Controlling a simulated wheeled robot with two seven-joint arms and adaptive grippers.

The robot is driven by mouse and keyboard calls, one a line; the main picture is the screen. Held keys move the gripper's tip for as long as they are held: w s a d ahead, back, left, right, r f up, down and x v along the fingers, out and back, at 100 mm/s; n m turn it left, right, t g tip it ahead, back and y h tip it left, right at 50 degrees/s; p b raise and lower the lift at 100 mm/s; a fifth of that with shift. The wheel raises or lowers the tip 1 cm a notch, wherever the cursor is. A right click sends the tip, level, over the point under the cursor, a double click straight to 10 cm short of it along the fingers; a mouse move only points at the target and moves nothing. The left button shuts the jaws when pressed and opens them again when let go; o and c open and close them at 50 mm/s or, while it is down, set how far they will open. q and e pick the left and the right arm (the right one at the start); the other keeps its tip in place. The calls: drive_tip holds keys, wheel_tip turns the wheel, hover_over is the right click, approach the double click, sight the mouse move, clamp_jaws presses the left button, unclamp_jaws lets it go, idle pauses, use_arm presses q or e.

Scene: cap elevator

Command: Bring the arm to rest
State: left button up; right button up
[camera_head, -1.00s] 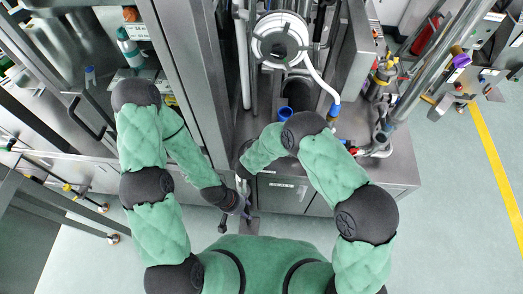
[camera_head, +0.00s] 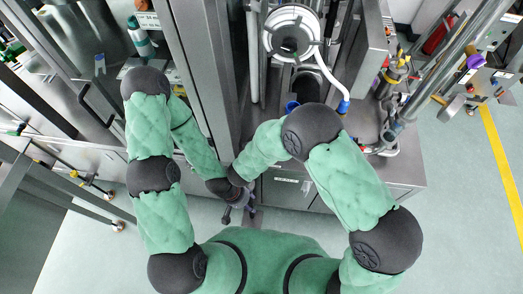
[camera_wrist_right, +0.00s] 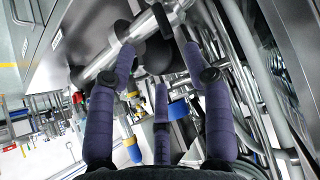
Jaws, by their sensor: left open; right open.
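My left arm comes in from the left with its elbow raised. Its dark gripper (camera_head: 237,208) hangs low in front of the cabinet, small and partly hidden behind the wrist. My right arm bends over the station, its forearm pointing down and left. Its gripper is hidden in the head view. In the right wrist view, the right gripper (camera_wrist_right: 160,55) shows purple fingers spread apart with nothing held between them. A shiny metal pipe (camera_wrist_right: 100,65) passes by the fingertips; I cannot tell whether they touch it.
A grey steel cabinet (camera_head: 287,193) stands in front of my body. A white ring-shaped part (camera_head: 290,18) with a white hose is above it. Metal posts and tubes crowd the right. A glass-fronted cabinet with a door handle (camera_head: 97,107) is at left. Open floor lies at right.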

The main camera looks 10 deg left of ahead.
idle(0.4)
drive_tip(key=s+d+f+g+y+b, duration=0.1)
drive_tip(key=d+f+g+b, duration=0.1)
drive_tip(key=d+f+b, duration=0.45)
drive_tip(key=d+f+g+y+b, duration=0.1)
drive_tip(key=d+f+b, duration=0.15)
drive_tip(key=f, duration=0.65)
drive_tip(key=s+d+f+g+y+b, duration=0.2)
drive_tip(key=s+d+f+b, duration=0.1)
drive_tip(key=s+f, duration=0.3)
drive_tip(key=s+d+f+g+y+b, duration=0.1)
drive_tip(key=s+d+f+g+b, duration=0.2)
drive_tip(key=s, duration=0.6)
wheel_tip(320, 180, down, 3)
drive_tip(key=shift+s+d+r+y+b, duration=0.1)
drive_tip(key=shift+s+d+y+b, duration=0.3)
drive_tip(key=shift+d+b, duration=0.55)
drive_tip(key=shift+d, duration=0.1)
